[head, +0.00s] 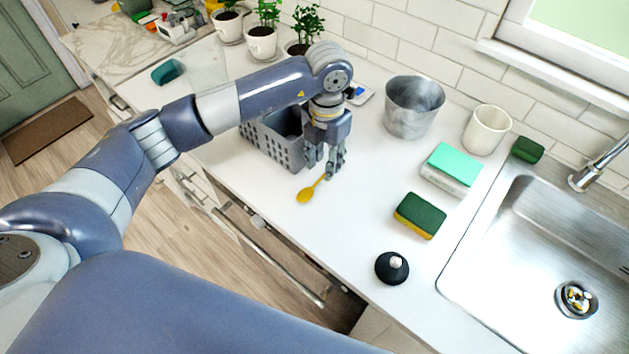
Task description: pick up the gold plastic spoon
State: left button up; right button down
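The gold plastic spoon (306,194) has its rounded bowl toward the front edge of the white counter. Its handle runs up and right to the fingers of my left gripper (325,172). The gripper points down beside the grey basket, with its fingertips at the handle's end. The fingers hide that end, so I cannot tell whether they are closed on it or whether the spoon is off the counter. My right gripper is not in view.
A grey slotted basket (262,143) stands left of the gripper. A metal bucket (411,108), a white cup (486,130), a green-and-yellow sponge (420,216) and a black round item (392,268) stand to the right. The sink (480,243) is at far right. Counter right of the spoon is clear.

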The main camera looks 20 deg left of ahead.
aim_at(323, 175)
pick_arm(q)
jog(key=shift+s+f+p, duration=0.15)
jog(key=shift+f+p, duration=0.3)
jog(key=shift+f, duration=1.3)
grip_shut()
jog(key=shift+r, duration=0.1)
